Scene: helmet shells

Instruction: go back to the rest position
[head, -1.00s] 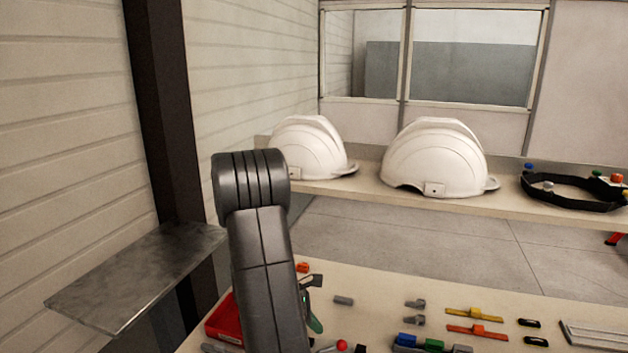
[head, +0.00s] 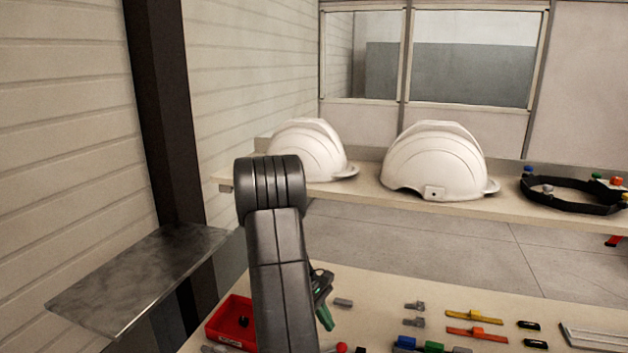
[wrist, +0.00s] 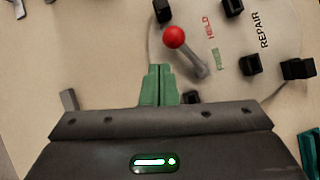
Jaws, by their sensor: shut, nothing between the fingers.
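My gripper (wrist: 158,84) shows in the wrist view with its two green fingers pressed together and nothing between them. In the head view my dark arm stands in front of the workbench (head: 390,300), and the gripper (head: 327,318) shows partly, to the right of the arm link. The red knob (head: 341,348) is at the bottom edge there.
Two white helmet shells (head: 305,150) (head: 436,163) and a black ring (head: 570,199) sit on the back shelf (head: 400,203). A red tray (head: 232,322) is left of my arm. Small parts lie on the bench to the right. A metal plate (head: 135,280) juts out at left.

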